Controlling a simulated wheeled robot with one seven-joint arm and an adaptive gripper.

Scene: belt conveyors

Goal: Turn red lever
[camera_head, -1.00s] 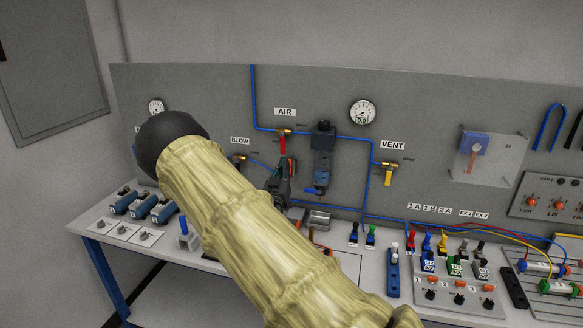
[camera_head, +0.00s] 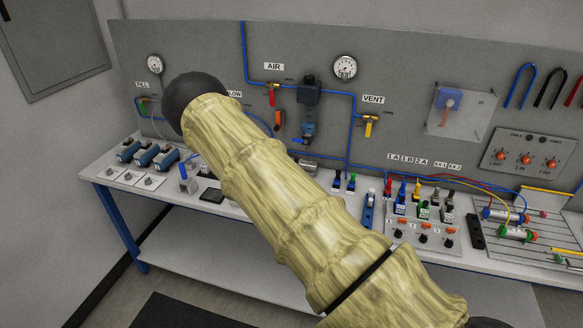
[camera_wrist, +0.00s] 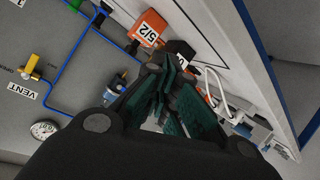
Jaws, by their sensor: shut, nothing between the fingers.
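The red lever (camera_head: 271,98) hangs straight down from its brass valve under the AIR sign (camera_head: 274,66) in the head view. My arm's big curved link stands in front, to its left and below. My gripper is mostly hidden behind that link; a small orange and dark piece just below the lever may be part of it, but I cannot tell. In the wrist view my gripper (camera_wrist: 165,82) is shut, its teal-padded fingers together with nothing between them. The red lever does not show there; the gripper body covers much of the lower picture.
The yellow VENT lever (camera_head: 369,127) hangs to the right, also seen in the wrist view (camera_wrist: 30,65). The blue regulator (camera_head: 308,130) and blue tubing are beside the red lever. An orange 5/2 block (camera_wrist: 149,28) is near the fingers in the wrist view. Fittings crowd the bench.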

